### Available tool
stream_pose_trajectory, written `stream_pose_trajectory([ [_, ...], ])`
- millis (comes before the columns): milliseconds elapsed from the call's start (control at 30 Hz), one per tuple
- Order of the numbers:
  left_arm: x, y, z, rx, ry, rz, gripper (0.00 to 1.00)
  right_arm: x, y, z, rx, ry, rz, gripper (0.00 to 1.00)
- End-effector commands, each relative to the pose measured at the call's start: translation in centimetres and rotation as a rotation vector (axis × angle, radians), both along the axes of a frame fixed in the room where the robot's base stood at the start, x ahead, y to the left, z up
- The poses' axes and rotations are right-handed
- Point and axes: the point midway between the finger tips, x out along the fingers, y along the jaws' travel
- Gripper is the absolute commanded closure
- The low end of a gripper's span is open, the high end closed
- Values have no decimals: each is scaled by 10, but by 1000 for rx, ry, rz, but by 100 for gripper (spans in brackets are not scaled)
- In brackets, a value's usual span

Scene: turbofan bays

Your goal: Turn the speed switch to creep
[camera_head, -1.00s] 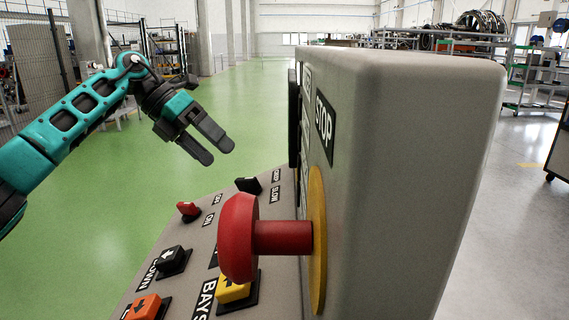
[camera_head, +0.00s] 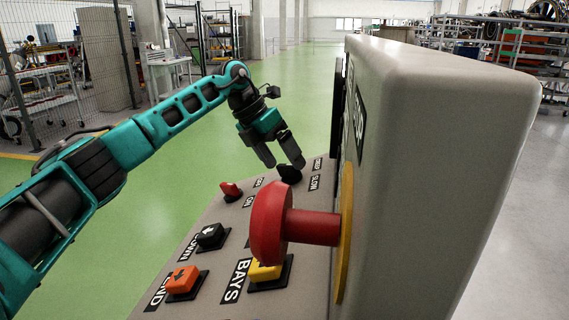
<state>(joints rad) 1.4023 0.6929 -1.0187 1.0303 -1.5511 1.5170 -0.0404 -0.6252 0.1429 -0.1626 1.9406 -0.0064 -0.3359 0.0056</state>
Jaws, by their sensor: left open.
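The speed switch (camera_head: 289,175) is a black rotary knob at the far end of the grey sloped control panel (camera_head: 213,262). Beside it are a SLOW label (camera_head: 314,184) and, above that, a label too small to read surely (camera_head: 317,165). My left gripper (camera_head: 283,164) is open and points down at the knob, its fingertips close above it and at its upper edge. I cannot tell whether they touch it. The knob's exact pointing direction is not clear. My right gripper is not in view.
A red mushroom stop button (camera_head: 270,223) sticks out from the grey upright box (camera_head: 440,150) close to my camera. A red switch (camera_head: 230,190), black DOWN button (camera_head: 211,236), orange button (camera_head: 183,281) and yellow button (camera_head: 264,270) sit on the panel. Green floor lies beyond.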

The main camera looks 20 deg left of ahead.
Motion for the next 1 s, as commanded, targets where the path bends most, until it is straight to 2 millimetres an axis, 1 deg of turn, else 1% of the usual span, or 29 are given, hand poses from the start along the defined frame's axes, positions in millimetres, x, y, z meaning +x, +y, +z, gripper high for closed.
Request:
stream_pose_trajectory([
  [33, 2, -3, -6, -1, 1, -1, 8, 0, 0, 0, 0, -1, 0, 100],
  [200, 4, -7, -14, 0, 0, 0, 8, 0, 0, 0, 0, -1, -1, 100],
  [467, 4, -8, -15, 0, -1, 0, 8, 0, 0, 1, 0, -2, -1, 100],
  [567, 4, -8, -15, 0, -1, 0, 16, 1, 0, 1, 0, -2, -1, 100],
  [1000, 4, -8, -15, 0, -1, 0, 58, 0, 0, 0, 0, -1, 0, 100],
])
